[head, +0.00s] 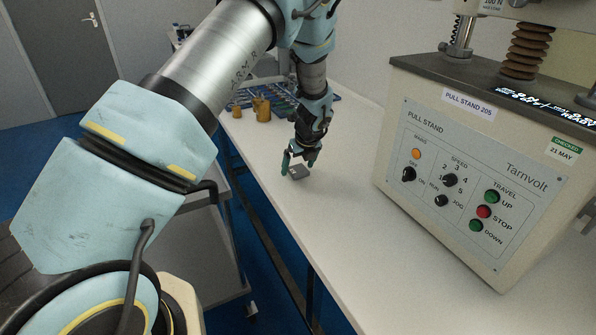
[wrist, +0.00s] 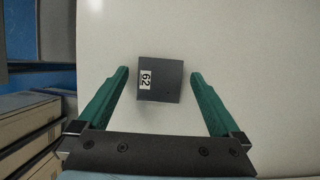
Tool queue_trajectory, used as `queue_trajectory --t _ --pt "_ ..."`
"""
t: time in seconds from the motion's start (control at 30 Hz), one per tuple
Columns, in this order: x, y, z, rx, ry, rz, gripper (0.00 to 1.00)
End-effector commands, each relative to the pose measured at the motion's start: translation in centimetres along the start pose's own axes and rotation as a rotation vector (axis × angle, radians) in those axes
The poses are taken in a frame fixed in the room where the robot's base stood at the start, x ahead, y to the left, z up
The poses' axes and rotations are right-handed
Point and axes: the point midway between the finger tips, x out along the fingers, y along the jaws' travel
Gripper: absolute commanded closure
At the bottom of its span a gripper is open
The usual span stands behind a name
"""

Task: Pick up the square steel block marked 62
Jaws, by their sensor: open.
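The square steel block (wrist: 165,82) is dark grey with a white label reading 62. It lies flat on the white bench top. In the head view the block (head: 299,172) shows small below my gripper (head: 299,160), partly covered by a finger. In the wrist view my gripper (wrist: 159,75) is open, with one green finger on each side of the block. There is a gap between each fingertip and the block. The fingertips reach about the block's far half in the picture; their height above the bench is hard to tell.
A pull stand (head: 470,185) with knobs and buttons stands on the bench (head: 345,240) to the right. Brass-coloured cylinders (head: 262,109) and a blue tray (head: 283,98) with small items sit at the back. The bench's left edge is close to the block. Bench around the block is clear.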

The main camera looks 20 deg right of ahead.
Motion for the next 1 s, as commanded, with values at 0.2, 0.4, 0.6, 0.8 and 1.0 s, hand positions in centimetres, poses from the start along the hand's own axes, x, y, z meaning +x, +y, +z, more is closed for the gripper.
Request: queue_trajectory --t 0.2,0.4,0.6,0.8,1.0 --pt "-0.02 0.00 0.00 0.000 0.000 0.000 0.17" --pt "-0.03 0.00 0.00 0.000 0.000 0.000 0.39" --pt "-0.04 0.00 0.00 0.000 0.000 0.000 0.62" --pt "-0.05 0.00 0.00 0.000 0.000 0.000 0.84" --pt "-0.05 0.00 0.01 0.000 0.000 0.000 1.00"
